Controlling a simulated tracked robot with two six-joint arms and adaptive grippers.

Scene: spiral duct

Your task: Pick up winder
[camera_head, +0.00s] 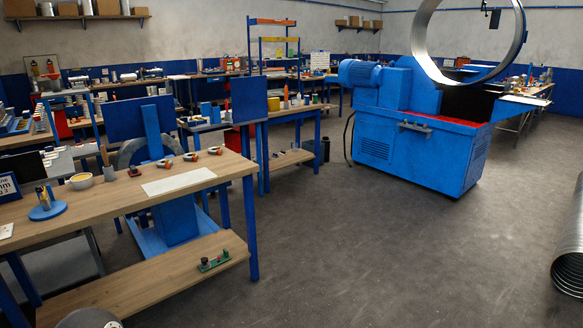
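I cannot tell for sure which object is the winder. A small green base with a dark knob and a red part (214,261) lies on the lower shelf of the near workbench. On the bench top, a round blue base (47,210) carries a small upright dark and yellow part. Several small orange, white and dark pieces (191,157) lie in a row near the bench's far edge. Neither of my grippers is in view.
A large blue machine (410,130) carries a metal ring. Ribbed duct (569,255) is at right. The middle floor (390,250) is clear.

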